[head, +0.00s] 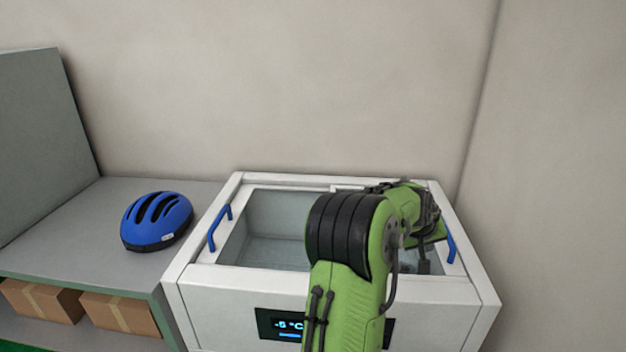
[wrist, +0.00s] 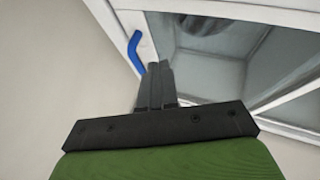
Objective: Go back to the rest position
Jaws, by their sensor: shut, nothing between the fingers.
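My gripper (wrist: 157,82) is shut and empty in the wrist view, its two dark fingers together. It is over the right side of a white chest freezer, close to a blue handle (wrist: 136,50); I cannot tell whether they touch. In the head view my green and black arm reaches over the white freezer (head: 210,285) and hides part of its front and inside. The fingertips are hard to make out there. The right blue handle (head: 450,247) and the left blue handle (head: 219,228) both show in the head view.
A blue helmet (head: 157,221) sits on a grey shelf (head: 75,235) left of the freezer. Cardboard boxes (head: 120,314) are on the level below. Beige walls (head: 300,90) stand behind and to the right. The space above the freezer's left half is clear.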

